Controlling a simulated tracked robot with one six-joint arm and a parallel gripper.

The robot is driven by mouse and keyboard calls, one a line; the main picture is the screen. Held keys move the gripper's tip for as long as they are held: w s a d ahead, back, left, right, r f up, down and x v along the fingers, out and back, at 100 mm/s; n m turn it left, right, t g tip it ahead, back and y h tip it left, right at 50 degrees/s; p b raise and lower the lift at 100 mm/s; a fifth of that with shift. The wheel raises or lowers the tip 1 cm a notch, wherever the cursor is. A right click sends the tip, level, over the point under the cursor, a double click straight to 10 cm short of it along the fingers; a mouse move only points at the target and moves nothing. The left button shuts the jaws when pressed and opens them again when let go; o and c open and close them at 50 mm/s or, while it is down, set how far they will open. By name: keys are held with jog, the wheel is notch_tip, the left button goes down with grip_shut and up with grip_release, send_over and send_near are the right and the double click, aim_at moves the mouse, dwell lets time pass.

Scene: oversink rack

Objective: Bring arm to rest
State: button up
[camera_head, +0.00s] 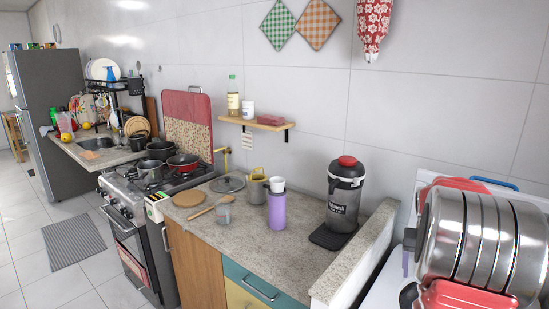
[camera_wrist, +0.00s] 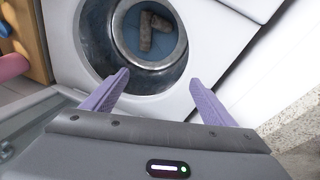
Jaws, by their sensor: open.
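My gripper (camera_wrist: 159,78) shows in the wrist view, with its two purple fingers spread wide apart and nothing between them. It points toward a white appliance (camera_wrist: 215,55) with a round metal-rimmed opening. Inside the opening there is a blue surface with dark grey pieces on it. The fingertips overlap the lower part of the rim in the picture; I cannot tell how far off they are. In the head view I cannot make out my gripper clearly.
The stone counter (camera_head: 300,235) holds a black jug with a red lid (camera_head: 345,195), a purple canister (camera_head: 277,210) and a glass lid (camera_head: 228,184). The stove (camera_head: 143,205) bears pots. The tiled floor at left is mostly clear.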

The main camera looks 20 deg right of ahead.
jog(key=w+a+r+n+t, duration=0.15)
jog(key=a+r, duration=0.45)
jog(key=a, duration=0.6)
jog(key=w+a+r+n+t, duration=0.1)
jog(key=w+a+r+n, duration=0.15)
jog(key=a+r, duration=0.7)
jog(key=s+a+f+n+t+y, duration=0.1)
jog(key=s+a, duration=0.3)
jog(key=a, duration=0.5)
jog(key=s+a+f+n+t+y, duration=0.1)
jog(key=s+a+f+n, duration=0.1)
jog(key=a, duration=0.8)
jog(key=s+a+f+n+t, duration=0.1)
jog(key=s+a+f+n, duration=0.1)
jog(key=s+a, duration=0.4)
jog(key=a, duration=0.4)
jog(key=shift+s+n+y, duration=0.3)
jog(key=shift+n+y, duration=0.1)
jog(key=shift+f, duration=0.1)
